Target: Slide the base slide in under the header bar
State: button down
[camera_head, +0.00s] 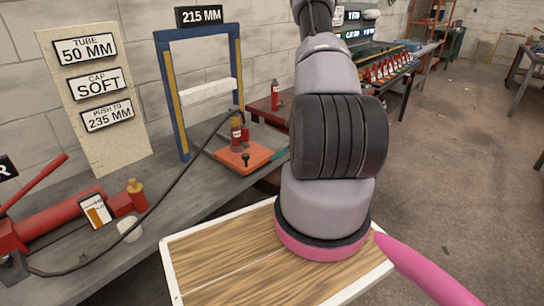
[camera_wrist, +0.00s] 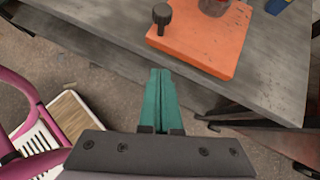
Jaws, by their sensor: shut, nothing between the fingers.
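The base slide (camera_head: 243,159) is an orange plate with a black knob (camera_head: 245,158) near its front corner. It lies on the grey bench in front of the blue frame's right upright; it also shows in the wrist view (camera_wrist: 205,45). A red cylinder (camera_head: 236,136) stands on the slide. A pale bar (camera_head: 208,91) crosses the frame and the blue top beam (camera_head: 197,33) lies above it; I cannot tell which is the header bar. My gripper (camera_wrist: 160,72) has teal fingers, shut and empty, beyond the bench's near edge and apart from the slide. My arm hides most of it in the head view.
A sign reading 215 MM (camera_head: 199,16) tops the frame. A black hose (camera_head: 150,205) runs from a red pump (camera_head: 70,217) across the bench toward the frame. A board with labels (camera_head: 93,97) stands at left. A wooden tray top (camera_head: 225,262) is below my arm.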

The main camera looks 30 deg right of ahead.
aim_at(248, 166)
jog(key=w+a+f, duration=0.1)
jog(key=w+a, duration=0.1)
jog(key=w+a+f, duration=0.4)
jog(key=shift+w, duration=0.25)
jog(key=shift+w+a, duration=0.15)
jog(key=shift+w, duration=0.05)
jog(key=shift+w, duration=0.1)
